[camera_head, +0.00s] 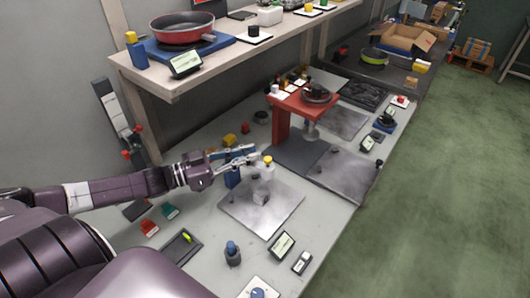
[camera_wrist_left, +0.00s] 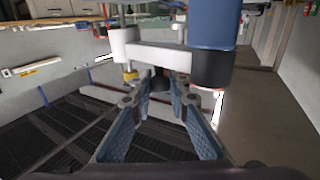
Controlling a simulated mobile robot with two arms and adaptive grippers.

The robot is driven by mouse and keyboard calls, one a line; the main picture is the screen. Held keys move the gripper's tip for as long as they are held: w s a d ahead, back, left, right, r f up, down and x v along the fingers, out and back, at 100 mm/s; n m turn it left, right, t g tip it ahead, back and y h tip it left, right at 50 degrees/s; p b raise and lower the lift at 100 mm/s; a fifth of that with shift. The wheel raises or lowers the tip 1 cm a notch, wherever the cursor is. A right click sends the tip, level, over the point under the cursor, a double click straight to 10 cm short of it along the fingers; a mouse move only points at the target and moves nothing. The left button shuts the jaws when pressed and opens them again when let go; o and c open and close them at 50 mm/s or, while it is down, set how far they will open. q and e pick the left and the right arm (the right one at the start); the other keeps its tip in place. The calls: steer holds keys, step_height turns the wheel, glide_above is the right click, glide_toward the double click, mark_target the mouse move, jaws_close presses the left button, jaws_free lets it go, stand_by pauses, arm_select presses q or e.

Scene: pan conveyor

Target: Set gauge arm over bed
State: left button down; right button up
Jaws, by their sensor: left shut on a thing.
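My left gripper (camera_head: 250,155) comes in from the left at the upper edge of a square grey metal bed (camera_head: 285,210). Its fingers are closed in on a dark round part of the gauge arm, seen between the blue-padded fingers in the left wrist view (camera_wrist_left: 160,92). The pale gauge arm (camera_wrist_left: 150,50) joins a blue post (camera_wrist_left: 213,22) with a black collar. In the head view, the blue post (camera_head: 232,177) stands at the bed's left edge. The arm's yellow-topped end (camera_head: 267,160) shows over the upper part of the bed. The gripper partly hides the arm. My right gripper is out of view.
A red press stand (camera_head: 281,122) stands behind the bed. A shelf (camera_head: 210,62) with a red pan (camera_head: 182,27) overhangs the back.

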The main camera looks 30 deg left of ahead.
arm_select(q)
steer(key=m+g+h+b, duration=0.1)
steer(key=s+m+g+h+b, duration=0.1)
steer(key=b, duration=0.1)
steer(key=shift+f+h, duration=0.3)
steer(key=shift+s+r+m+g+h+b, duration=0.25)
steer(key=shift+s+m+g+h+b, duration=0.1)
steer(key=shift+m+g+h+b, duration=0.55)
steer(key=c, duration=1.8)
jaws_free()
steer(key=shift+c, duration=0.2)
steer(key=shift+r, duration=5.05)
